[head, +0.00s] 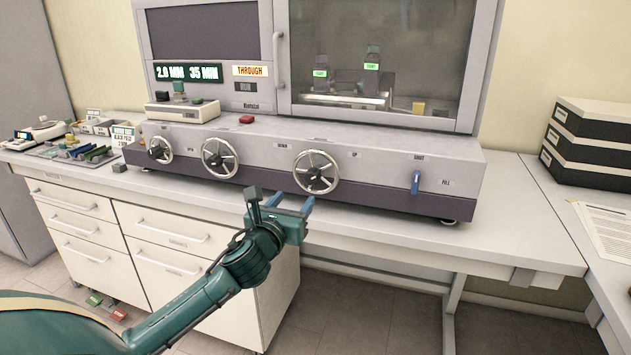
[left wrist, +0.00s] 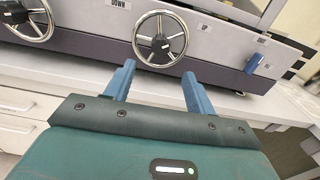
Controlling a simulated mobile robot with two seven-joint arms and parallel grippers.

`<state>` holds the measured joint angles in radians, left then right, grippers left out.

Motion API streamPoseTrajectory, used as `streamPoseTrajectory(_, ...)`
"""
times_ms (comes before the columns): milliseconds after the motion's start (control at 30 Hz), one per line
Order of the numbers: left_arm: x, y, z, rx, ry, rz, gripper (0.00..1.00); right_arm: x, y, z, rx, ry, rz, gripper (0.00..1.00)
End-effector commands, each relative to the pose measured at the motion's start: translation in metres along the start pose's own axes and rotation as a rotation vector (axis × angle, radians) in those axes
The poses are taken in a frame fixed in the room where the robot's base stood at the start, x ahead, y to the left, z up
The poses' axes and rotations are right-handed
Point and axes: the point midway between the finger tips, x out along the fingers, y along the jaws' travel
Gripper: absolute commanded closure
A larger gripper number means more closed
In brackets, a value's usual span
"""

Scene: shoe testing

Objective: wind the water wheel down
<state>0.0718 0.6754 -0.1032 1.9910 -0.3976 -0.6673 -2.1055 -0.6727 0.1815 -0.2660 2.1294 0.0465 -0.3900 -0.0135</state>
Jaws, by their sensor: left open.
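Three spoked metal handwheels sit on the front of a grey and purple test machine: a left wheel (head: 160,149), a middle wheel (head: 220,158) and a right wheel (head: 316,171). I cannot read which one is labelled for water. In the left wrist view the right wheel (left wrist: 160,40) has a DOWN label on its left and an UP label on its right. My left gripper (head: 291,205) is open and empty, in front of and below the right wheel. Its blue fingers (left wrist: 159,75) point toward that wheel and appear apart from it. My right gripper is out of view.
A blue lever (head: 415,183) is on the machine's right front. A red button (head: 246,119) and a control box (head: 183,112) sit on the top ledge. The white bench (head: 440,240) runs below, with drawers underneath. Black boxes (head: 590,145) are stacked at right.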

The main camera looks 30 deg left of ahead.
Motion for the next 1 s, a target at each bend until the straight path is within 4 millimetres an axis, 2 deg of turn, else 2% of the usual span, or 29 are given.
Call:
streamPoseTrajectory(300,0.068,0.0,0.001,-0.004,0.0,0.001,0.45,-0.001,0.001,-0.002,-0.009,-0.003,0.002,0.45)
streamPoseTrajectory(500,0.097,-0.001,0.0,-0.005,0.001,0.0,0.45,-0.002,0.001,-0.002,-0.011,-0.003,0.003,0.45)
streamPoseTrajectory(700,0.109,-0.001,0.0,-0.003,0.001,-0.001,0.45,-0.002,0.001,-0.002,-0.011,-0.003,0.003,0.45)
streamPoseTrajectory(1000,0.11,-0.001,0.0,-0.002,0.001,-0.002,0.45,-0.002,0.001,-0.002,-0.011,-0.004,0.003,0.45)
